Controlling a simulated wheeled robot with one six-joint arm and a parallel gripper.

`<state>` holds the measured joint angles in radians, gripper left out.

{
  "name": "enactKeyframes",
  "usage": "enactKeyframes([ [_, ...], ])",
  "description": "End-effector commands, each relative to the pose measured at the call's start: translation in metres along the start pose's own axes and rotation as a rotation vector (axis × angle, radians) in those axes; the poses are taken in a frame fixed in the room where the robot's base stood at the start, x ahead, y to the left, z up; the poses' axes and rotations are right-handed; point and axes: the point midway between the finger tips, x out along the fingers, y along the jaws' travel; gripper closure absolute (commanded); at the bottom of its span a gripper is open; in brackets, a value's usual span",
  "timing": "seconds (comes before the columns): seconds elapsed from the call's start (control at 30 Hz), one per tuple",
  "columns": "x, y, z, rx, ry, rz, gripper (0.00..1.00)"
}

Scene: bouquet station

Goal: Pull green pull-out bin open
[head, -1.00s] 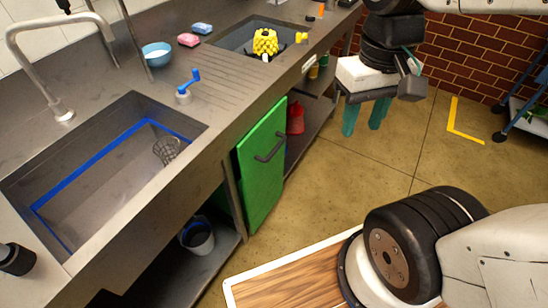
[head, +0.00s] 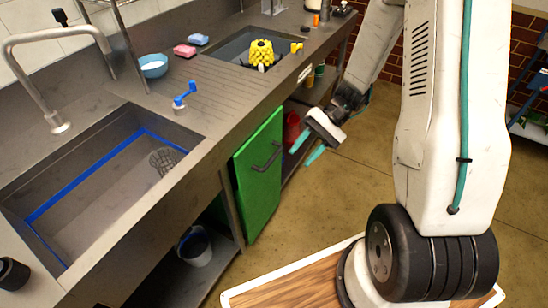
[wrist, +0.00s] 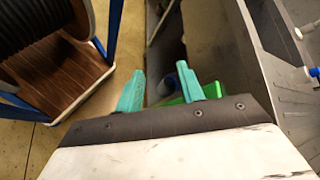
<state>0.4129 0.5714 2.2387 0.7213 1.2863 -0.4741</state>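The green pull-out bin (head: 256,175) sits under the steel counter, its green front facing the floor area, with a dark bar handle (head: 269,158) near its top right. Part of its green front shows in the wrist view (wrist: 188,92), between and behind my fingers. My gripper (head: 305,155) is to the right of the handle, apart from it, with its teal fingers pointing down and left. In the wrist view the two teal fingers (wrist: 166,88) are spread apart with nothing held between them. My gripper is open. The handle is not clear in the wrist view.
The counter (head: 200,80) has a sink (head: 100,165) left of the bin. A red container (head: 292,130) stands on the shelf right of the bin. The floor (head: 350,190) before the bin is clear.

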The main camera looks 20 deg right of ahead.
Motion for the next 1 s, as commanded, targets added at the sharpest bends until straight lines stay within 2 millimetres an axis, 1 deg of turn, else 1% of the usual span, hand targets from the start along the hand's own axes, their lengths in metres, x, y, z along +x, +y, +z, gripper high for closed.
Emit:
enactKeyframes([
  [0.03, 0.006, 0.008, -0.018, 0.011, -0.007, -0.065, 0.62],
  [0.27, 0.029, 0.036, -0.097, -0.005, 0.056, -0.354, 0.62],
  [0.3, 0.032, 0.041, -0.111, -0.013, 0.08, -0.4, 0.62],
  [0.47, 0.043, 0.061, -0.162, -0.06, 0.202, -0.551, 0.62],
  [0.5, 0.044, 0.066, -0.174, -0.078, 0.243, -0.582, 0.62],
  [0.6, 0.042, 0.069, -0.206, -0.158, 0.371, -0.645, 0.62],
  [0.7, 0.022, 0.059, -0.226, -0.267, 0.497, -0.664, 0.62],
  [0.77, 0.016, 0.056, -0.232, -0.318, 0.547, -0.665, 0.62],
  [0.87, 0.013, 0.054, -0.234, -0.379, 0.585, -0.658, 0.62],
  [1.0, 0.019, 0.049, -0.236, -0.414, 0.592, -0.647, 0.62],
])
